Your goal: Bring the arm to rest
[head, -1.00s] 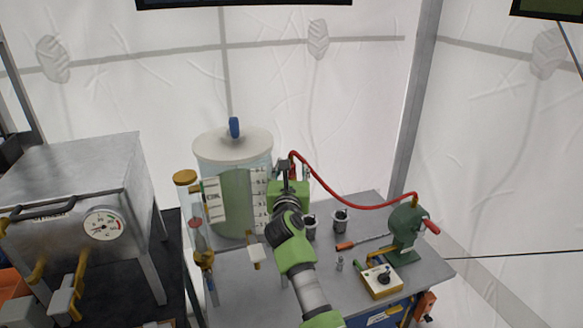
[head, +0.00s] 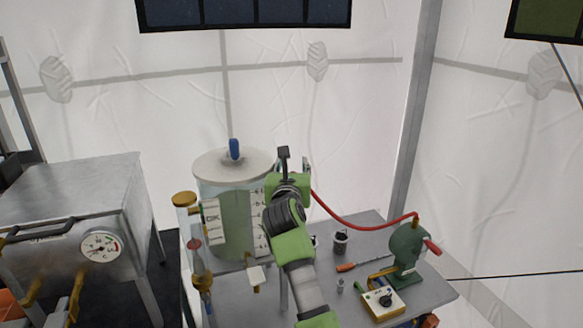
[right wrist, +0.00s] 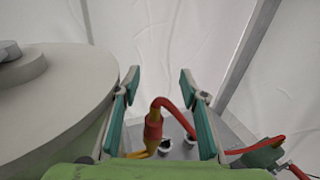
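My right arm reaches up over the table in the head view. Its gripper (head: 294,163) is raised beside the lidded tank's right side. In the right wrist view the gripper (right wrist: 160,75) is open, its two green-padded fingers well apart. The red hose's end with a yellow fitting (right wrist: 153,132) shows low between the fingers and looks farther off, not held. In the head view the red hose (head: 350,222) runs from behind my gripper to the green hand pump (head: 408,250). My left gripper is not in view.
The tank (head: 228,215), with a white lid, and a clear column (head: 195,245) stand left of my arm. A steel oven-like box with a gauge (head: 102,247) is farther left. A metal cup (head: 340,242), a screwdriver-like tool (head: 360,263) and a yellow box (head: 382,302) lie on the table (head: 245,300).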

